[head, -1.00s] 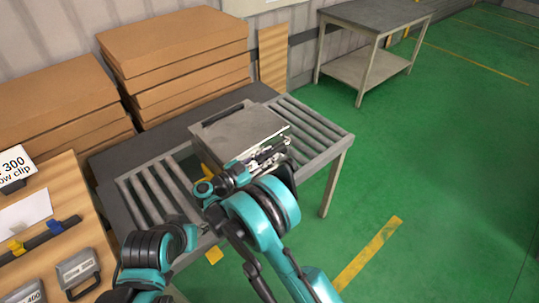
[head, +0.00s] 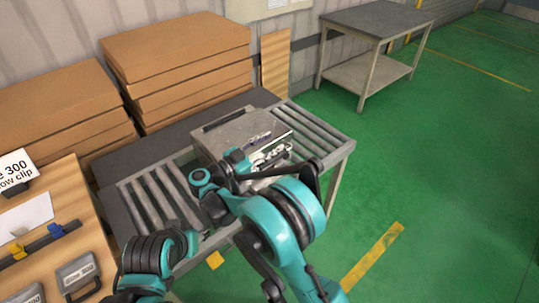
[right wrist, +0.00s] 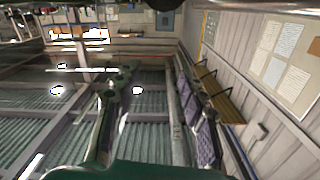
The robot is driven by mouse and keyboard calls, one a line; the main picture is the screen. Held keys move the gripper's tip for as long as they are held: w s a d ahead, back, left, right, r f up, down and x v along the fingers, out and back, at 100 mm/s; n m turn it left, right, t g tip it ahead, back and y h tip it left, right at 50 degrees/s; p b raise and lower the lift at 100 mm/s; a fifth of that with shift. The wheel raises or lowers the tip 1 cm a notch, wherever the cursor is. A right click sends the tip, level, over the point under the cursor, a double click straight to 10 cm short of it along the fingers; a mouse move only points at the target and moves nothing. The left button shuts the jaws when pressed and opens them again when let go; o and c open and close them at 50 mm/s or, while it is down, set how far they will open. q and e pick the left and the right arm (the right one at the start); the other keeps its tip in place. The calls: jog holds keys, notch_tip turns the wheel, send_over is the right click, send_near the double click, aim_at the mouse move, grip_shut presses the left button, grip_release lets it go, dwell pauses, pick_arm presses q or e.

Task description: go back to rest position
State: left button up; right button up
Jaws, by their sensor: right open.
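My right gripper (head: 272,152) is open in the head view. It is over the front right part of a grey case (head: 222,132) on the roller conveyor, and nothing shows between its fingers. Whether it touches the case cannot be told. The right arm partly hides the front of the case. My left arm comes in at the lower left, with its end near the front edge of the conveyor; its fingers are too small and covered to read.
The roller conveyor (head: 318,140) runs under the case. Cardboard boxes (head: 180,60) are stacked behind it. A wooden bench (head: 75,228) with small grey cases (head: 78,272) stands at left. A metal table (head: 375,18) stands at the back. Green floor (head: 440,150) is clear at right.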

jog(key=shift+r, duration=1.05)
notch_tip(320, 180, up, 22)
jog(key=w+d+n+t+y, duration=0.1)
jog(key=n+t+y, duration=0.9)
jog(key=y, duration=0.3)
jog(key=s+d+f+n+g, duration=0.1)
jog(key=s+d+f+g, duration=0.3)
jog(key=s+f, duration=0.5)
jog(key=s+d+f+g, duration=0.5)
jog(key=s+f, duration=0.4)
jog(key=s, duration=0.1)
jog(key=s+d+f+n+g+y, duration=0.1)
jog(key=s+d+f+g, duration=0.4)
jog(key=s+f, duration=0.4)
jog(key=shift+s+d+n, duration=0.25)
jog(key=shift+s+n, duration=0.05)
jog(key=shift+s, duration=0.5)
